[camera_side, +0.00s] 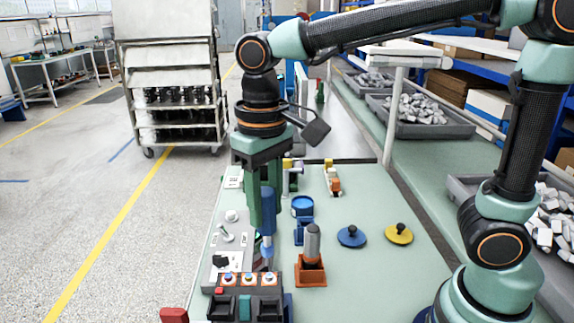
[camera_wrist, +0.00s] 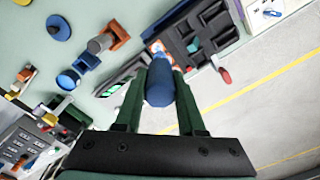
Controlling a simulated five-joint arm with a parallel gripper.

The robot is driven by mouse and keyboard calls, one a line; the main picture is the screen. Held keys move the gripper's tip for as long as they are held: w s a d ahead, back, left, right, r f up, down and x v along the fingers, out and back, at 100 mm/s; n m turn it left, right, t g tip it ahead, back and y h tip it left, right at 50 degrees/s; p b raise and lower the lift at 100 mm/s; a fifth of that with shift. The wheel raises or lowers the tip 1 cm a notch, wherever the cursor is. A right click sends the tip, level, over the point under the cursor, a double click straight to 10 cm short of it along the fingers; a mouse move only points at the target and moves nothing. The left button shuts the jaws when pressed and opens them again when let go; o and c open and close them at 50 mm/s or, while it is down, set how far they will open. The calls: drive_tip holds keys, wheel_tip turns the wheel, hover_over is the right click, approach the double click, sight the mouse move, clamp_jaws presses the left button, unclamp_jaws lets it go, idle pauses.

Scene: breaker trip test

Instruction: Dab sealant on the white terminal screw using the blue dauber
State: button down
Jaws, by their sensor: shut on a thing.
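My gripper (camera_side: 266,218) is shut on the blue dauber (camera_side: 267,205), which hangs roughly upright between the green fingers. In the wrist view the dauber (camera_wrist: 160,85) lies between the fingertips (camera_wrist: 160,76), its lower end pointing at the terminal block.
A grey cylinder (camera_side: 312,243) stands in an orange holder right of the block. A blue ring holder (camera_side: 302,207) is behind it. Blue (camera_side: 352,237) and yellow (camera_side: 398,235) knobbed discs lie farther right. A grey panel (camera_side: 228,238) with switches is at left. The right front mat is clear.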

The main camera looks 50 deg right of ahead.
drive_tip(key=shift+r, duration=1)
